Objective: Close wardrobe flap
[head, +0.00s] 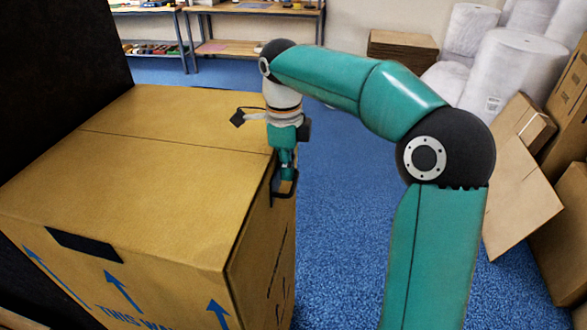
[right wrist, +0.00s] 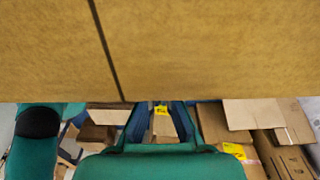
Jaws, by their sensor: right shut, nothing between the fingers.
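The large brown wardrobe carton (head: 150,190) stands at the left in the head view. Its top looks flat, with two panels meeting at a thin dark seam (head: 170,142). In the right wrist view, brown cardboard (right wrist: 210,50) fills the upper half, crossed by a dark seam. My right gripper (head: 284,184) points down at the carton's right top edge, by a dark opening in the right side. It is shut and empty; I cannot tell if it touches the carton. Its fingers also show at the bottom of the right wrist view (right wrist: 160,110). My left gripper is not in view.
A dark panel (head: 60,70) rises behind the carton at left. Shelves (head: 245,45) stand at the back. Flat cartons (head: 525,180) and white rolls (head: 515,75) line the right side. Blue floor (head: 340,220) is clear between.

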